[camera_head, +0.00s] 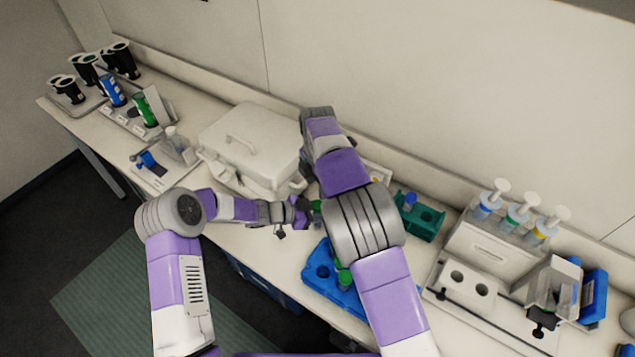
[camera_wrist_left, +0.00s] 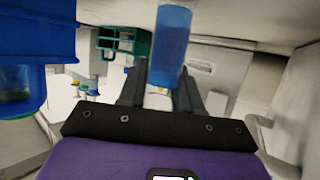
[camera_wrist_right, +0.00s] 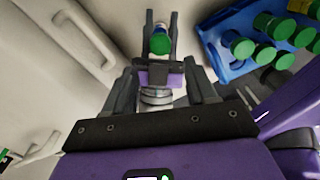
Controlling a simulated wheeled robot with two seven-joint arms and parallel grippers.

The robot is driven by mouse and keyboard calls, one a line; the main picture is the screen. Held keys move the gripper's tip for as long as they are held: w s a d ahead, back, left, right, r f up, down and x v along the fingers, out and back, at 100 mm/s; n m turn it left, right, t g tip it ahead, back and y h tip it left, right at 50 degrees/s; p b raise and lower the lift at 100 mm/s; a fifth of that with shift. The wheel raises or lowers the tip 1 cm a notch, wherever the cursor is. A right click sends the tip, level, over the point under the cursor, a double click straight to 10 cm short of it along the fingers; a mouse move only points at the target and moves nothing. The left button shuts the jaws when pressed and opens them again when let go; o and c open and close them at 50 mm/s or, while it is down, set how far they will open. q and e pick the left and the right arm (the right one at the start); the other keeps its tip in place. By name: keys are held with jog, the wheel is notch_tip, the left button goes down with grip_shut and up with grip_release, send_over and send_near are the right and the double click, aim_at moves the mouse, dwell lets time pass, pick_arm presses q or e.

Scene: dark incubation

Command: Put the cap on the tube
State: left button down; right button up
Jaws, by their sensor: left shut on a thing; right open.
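A clear blue tube (camera_wrist_left: 173,40) stands between the fingers of my left gripper (camera_wrist_left: 163,78), which is shut on it. In the right wrist view a round green cap (camera_wrist_right: 159,43) shows at the tube's top, seen from above; whether it is fully seated I cannot tell. A bit of green also shows beside my left gripper (camera_head: 301,210) in the head view. My right gripper (camera_wrist_right: 163,88) is open and empty, with the capped tube beyond its fingertips, apart from them. In the head view its fingers are hidden behind my right arm.
A blue rack (camera_head: 313,284) with several green-capped tubes is close by, and shows in the right wrist view (camera_wrist_right: 219,62). A white lidded box (camera_head: 245,140) stands left of my grippers. A teal rack (camera_head: 428,222) and a white dispenser stand (camera_head: 490,250) are to the right.

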aim_at(317, 204)
jog(key=shift+f, duration=0.1)
jog(key=shift+f, duration=3.9)
jog(key=shift+c, duration=0.3)
grip_shut()
jog(key=shift+m, duration=1.7)
jog(key=shift+o, duration=0.5)
grip_release()
